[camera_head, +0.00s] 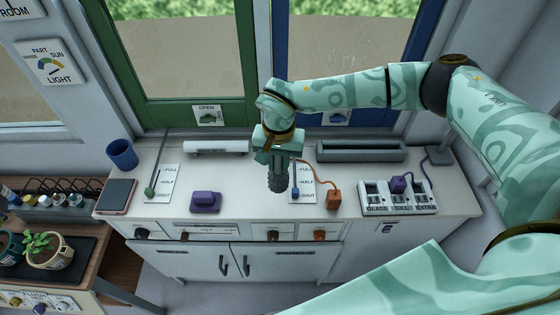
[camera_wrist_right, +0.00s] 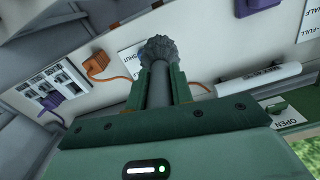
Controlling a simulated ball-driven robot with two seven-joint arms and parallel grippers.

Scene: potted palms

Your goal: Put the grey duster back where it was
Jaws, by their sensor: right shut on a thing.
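The grey duster (camera_head: 278,184) hangs head-down from my right gripper (camera_head: 277,160) above the middle of the white counter. In the right wrist view, the green jaws (camera_wrist_right: 160,82) are shut on its grey handle. The duster's rough, rounded head (camera_wrist_right: 160,48) sticks out beyond the fingertips. The duster seems to be above the counter, though the gap below it is hard to judge. A long grey trough (camera_head: 361,157) lies at the back of the counter, right of the gripper, and looks empty. My left gripper is not in view.
A white roll (camera_head: 216,147), purple block (camera_head: 206,201) and blue cup (camera_head: 122,154) are left of the gripper. A blue-knobbed lever (camera_head: 295,192) and orange plug block (camera_head: 334,198) stand close right. A white switch box (camera_head: 398,197) is farther right. Window frames rise behind.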

